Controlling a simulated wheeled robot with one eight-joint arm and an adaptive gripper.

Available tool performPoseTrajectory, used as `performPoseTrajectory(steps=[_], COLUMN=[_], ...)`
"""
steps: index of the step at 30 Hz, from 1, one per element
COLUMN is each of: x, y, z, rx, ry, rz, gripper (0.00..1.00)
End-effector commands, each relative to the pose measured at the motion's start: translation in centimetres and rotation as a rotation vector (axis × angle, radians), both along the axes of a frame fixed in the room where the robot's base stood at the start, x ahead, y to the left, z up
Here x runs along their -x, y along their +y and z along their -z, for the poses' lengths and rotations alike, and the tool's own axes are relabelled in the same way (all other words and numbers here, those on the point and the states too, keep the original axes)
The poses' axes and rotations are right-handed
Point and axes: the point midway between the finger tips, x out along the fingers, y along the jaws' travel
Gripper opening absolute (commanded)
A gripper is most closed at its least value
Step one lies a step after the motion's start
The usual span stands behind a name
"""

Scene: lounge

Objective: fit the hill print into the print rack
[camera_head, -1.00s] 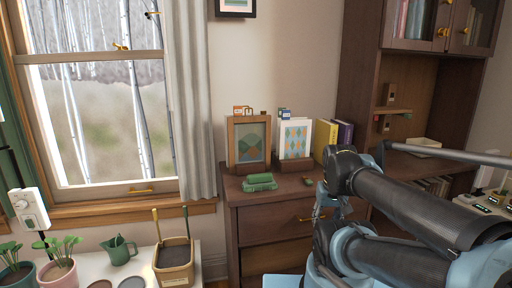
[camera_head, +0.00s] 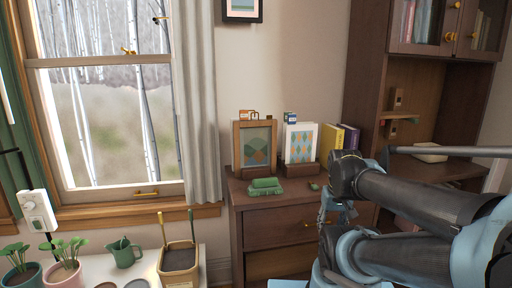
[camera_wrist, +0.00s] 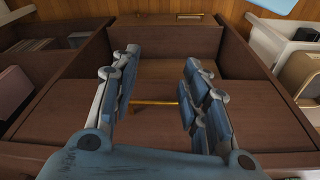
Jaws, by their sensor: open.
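A wood-framed print (camera_head: 254,147) with green and tan hill-like shapes stands on the dresser in the head view; I cannot be sure it is the hill print. Beside it, a white-framed diamond-pattern print (camera_head: 300,143) stands in a brown block-like holder (camera_head: 300,170). I cannot tell which piece is the print rack. In the wrist view my gripper (camera_wrist: 155,92) is open, with nothing between its fingers. A brass handle (camera_wrist: 155,102) on brown wood shows beyond the fingers. In the head view my arm hides most of the gripper.
The brown dresser (camera_head: 285,210) bears a green object (camera_head: 265,187) before the prints and yellow and purple books (camera_head: 346,137) to the right. A tall cabinet (camera_head: 362,60) stands at right. A white table (camera_head: 212,258) with plants, a green jug (camera_head: 122,252) and a caddy (camera_head: 178,262) is at lower left.

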Motion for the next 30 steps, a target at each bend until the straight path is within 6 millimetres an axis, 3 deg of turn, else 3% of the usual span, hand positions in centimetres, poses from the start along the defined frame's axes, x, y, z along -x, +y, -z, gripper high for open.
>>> performPoseTrajectory(steps=[2, 3, 5, 8, 20, 30], x=[0.0, 0.0, 0.6, -0.1, -8.9, -16.6], y=[0.0, 0.0, 0.1, 0.4, 4.9, 11.5], z=[0.0, 0.0, -0.7, -2.3, -15.9, -26.2], rx=[0.0, 0.0, -0.002, -0.011, -0.082, -0.12], ry=[0.0, 0.0, -0.01, -0.006, 0.049, 0.1], rz=[0.0, 0.0, 0.005, 0.035, 0.356, 0.657], gripper=[0.39, 0.3, 0.3, 0.3, 0.3, 0.3])
